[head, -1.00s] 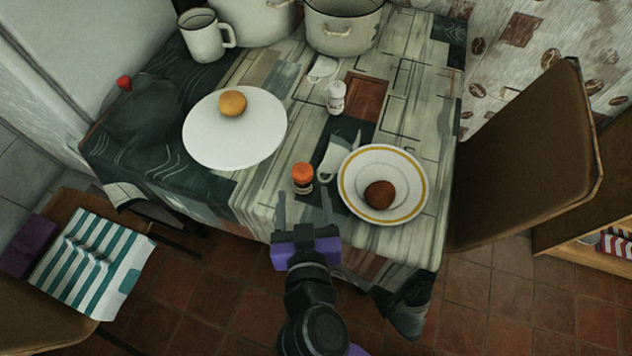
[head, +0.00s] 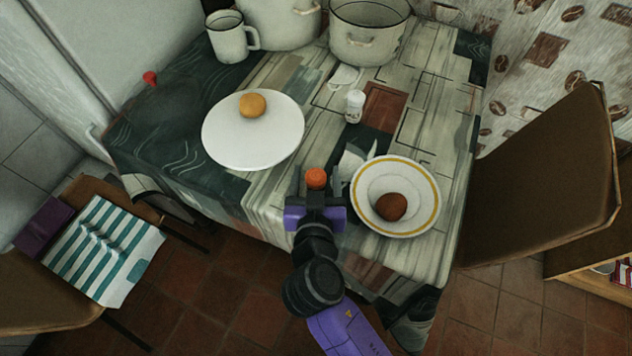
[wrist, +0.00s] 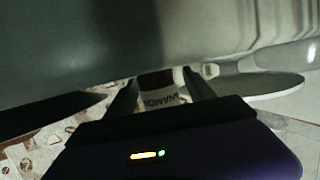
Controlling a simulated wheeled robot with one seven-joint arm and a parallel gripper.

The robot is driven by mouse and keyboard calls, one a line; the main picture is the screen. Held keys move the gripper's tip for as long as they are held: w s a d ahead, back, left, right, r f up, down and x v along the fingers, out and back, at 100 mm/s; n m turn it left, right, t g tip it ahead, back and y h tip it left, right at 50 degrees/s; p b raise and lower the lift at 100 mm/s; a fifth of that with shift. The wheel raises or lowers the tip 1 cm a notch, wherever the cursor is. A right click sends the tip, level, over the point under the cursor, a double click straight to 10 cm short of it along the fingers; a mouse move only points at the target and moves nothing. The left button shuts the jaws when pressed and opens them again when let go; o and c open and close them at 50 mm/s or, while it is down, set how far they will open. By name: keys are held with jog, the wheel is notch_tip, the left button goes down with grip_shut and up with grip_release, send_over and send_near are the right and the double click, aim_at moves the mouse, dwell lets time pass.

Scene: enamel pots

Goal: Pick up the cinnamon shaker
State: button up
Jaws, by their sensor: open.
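The cinnamon shaker (head: 316,177) is a small jar with an orange cap, standing near the front edge of the table. In the wrist view its label (wrist: 160,97), with part of the word cinnamon readable, shows between the fingers. My gripper (head: 316,192) is open, with one finger on each side of the shaker. In the head view the gripper hides the jar's lower body. I cannot tell whether either finger touches it.
A gold-rimmed bowl (head: 433,208) holding a brown ball stands close on the right. A white plate (head: 254,150) with an orange-yellow round item lies to the left. A white shaker (head: 355,106), a mug (head: 229,42) and a pot (head: 365,42) stand farther back.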

grip_shut()
jog(key=shift+r, duration=0.1)
